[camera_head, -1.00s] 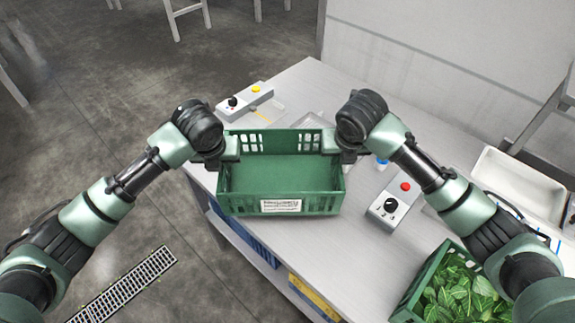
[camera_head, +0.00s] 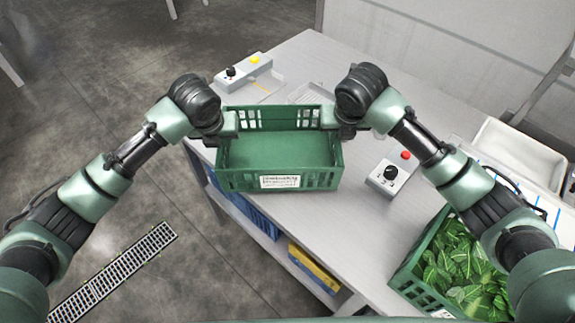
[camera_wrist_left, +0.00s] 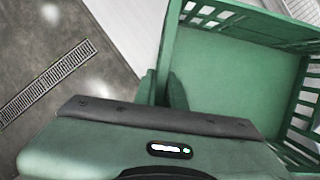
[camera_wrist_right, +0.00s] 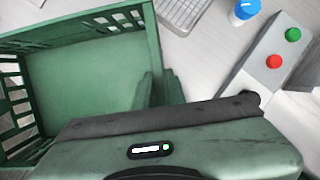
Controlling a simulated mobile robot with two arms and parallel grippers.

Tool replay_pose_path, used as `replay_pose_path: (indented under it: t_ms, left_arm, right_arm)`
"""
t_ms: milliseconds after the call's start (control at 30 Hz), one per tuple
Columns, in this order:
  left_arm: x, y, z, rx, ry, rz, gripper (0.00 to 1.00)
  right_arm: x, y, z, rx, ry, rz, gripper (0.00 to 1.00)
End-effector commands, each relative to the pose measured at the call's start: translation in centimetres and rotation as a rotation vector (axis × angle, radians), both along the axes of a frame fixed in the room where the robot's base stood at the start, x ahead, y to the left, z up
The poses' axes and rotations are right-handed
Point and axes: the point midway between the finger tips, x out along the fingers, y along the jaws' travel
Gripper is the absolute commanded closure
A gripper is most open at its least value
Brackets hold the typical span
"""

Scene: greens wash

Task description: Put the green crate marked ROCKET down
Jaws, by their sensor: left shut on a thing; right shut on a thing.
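An empty green crate (camera_head: 278,151) with slotted walls hangs between my two grippers over the left part of the metal table (camera_head: 340,240). A white label (camera_head: 280,182) is on its near wall, too small to read. My left gripper (camera_head: 232,124) is shut on the crate's left wall, which also shows in the left wrist view (camera_wrist_left: 215,60). My right gripper (camera_head: 328,122) is shut on its right wall, also seen in the right wrist view (camera_wrist_right: 85,75). The crate looks about level. I cannot tell whether its bottom touches the table.
A second green crate (camera_head: 405,283) full of leafy greens stands at the right front. A control box with a black knob and red button (camera_head: 388,175) is right of the held crate. Another box with a yellow button (camera_head: 243,72) is behind it. A white basin (camera_head: 515,155) is far right.

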Motion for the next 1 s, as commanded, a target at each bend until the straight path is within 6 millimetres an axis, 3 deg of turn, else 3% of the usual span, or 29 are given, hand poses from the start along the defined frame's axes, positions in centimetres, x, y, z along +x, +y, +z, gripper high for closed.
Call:
replay_pose_path:
  t_ms: [100,200,633,1000]
  left_arm:
    - [0.2,0.1,-1.2,-0.001,-0.005,0.005,1.00]
    - [0.1,0.1,-0.8,-0.001,-0.003,0.004,0.67]
    - [-0.2,0.0,-0.1,0.000,-0.003,0.000,0.67]
    - [-3.0,0.1,6.7,0.000,-0.007,0.001,0.67]
  right_arm:
    - [-0.1,0.0,-1.4,-0.001,0.002,0.003,1.00]
    - [-0.1,0.0,-1.0,-0.001,0.003,0.003,0.67]
    - [0.0,0.0,-0.9,0.000,0.001,0.000,0.67]
    - [0.0,0.0,-0.9,0.000,0.000,0.000,0.67]
